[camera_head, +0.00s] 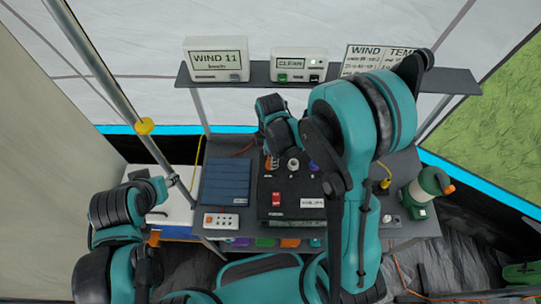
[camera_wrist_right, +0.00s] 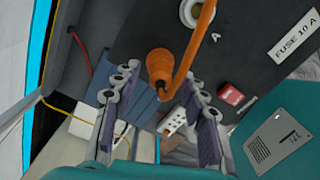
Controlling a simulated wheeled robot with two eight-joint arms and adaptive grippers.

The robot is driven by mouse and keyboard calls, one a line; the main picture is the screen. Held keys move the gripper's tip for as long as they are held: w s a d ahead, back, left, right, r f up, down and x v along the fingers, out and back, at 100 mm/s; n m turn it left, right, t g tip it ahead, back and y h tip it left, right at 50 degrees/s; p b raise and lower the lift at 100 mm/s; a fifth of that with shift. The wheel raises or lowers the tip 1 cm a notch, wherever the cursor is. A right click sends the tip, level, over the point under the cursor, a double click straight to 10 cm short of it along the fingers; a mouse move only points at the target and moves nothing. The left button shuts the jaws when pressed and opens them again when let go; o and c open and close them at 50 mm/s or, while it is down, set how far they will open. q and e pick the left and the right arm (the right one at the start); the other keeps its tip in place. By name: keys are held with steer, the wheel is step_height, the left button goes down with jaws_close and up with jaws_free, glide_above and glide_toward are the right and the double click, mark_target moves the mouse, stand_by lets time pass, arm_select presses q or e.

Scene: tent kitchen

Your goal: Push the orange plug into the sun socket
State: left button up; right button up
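The orange plug (camera_wrist_right: 159,66), with a thick orange cable curving up from it, shows in the right wrist view. It lies between the fingertips of my right gripper (camera_wrist_right: 163,82), with a gap visible on each side; contact is not visible. In the head view the right arm reaches over the black panel (camera_head: 290,190), and its fingers are hidden. A white ring socket (camera_wrist_right: 198,12) is on the dark panel in the wrist view; sockets (camera_head: 293,164) show at the panel's back in the head view. I cannot read which is the sun one.
A red switch (camera_wrist_right: 230,93) and a fuse label (camera_wrist_right: 296,35) are on the panel. A blue folded panel (camera_head: 226,182) and a white power strip (camera_head: 221,222) lie left of it. A shelf with signs (camera_head: 216,60) is behind.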

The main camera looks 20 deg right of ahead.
step_height(320, 180, up, 12)
steer(key=s+d+f+m+t+b, duration=0.1)
steer(key=s+d+m+t+b, duration=0.1)
steer(key=m, duration=0.7)
steer(key=s+d+f+m+t+b, duration=0.1)
steer(key=s+d+m+t+b, duration=0.1)
steer(key=s+m+t+b, duration=0.3)
steer(key=s+m+b, duration=0.1)
steer(key=s+m, duration=0.2)
steer(key=m, duration=0.2)
steer(key=shift+s+d, duration=0.15)
steer(key=shift+d, duration=0.25)
